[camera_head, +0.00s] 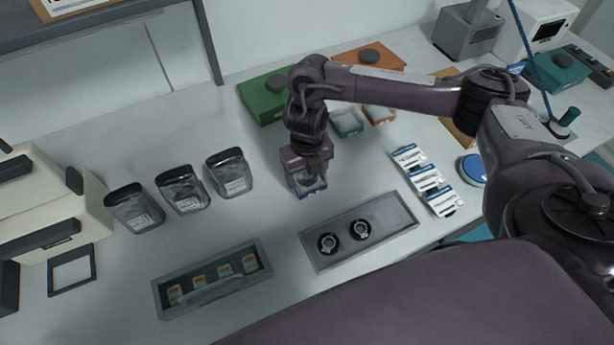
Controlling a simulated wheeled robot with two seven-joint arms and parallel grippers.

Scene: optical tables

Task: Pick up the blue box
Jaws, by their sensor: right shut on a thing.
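The blue box (312,189) is a small box with a blue lower edge near the middle of the table. My right gripper (309,176) comes down over it from above and is shut on it. The gripper and wrist hide most of the box. I cannot tell whether the box touches the table. My left gripper does not show.
A grey tray with two round black pieces (408,219) lies right of the box. Dark jars (232,173) stand to the left. Green (263,98) and orange (385,55) boxes lie behind. White-blue packs (425,180) lie further right.

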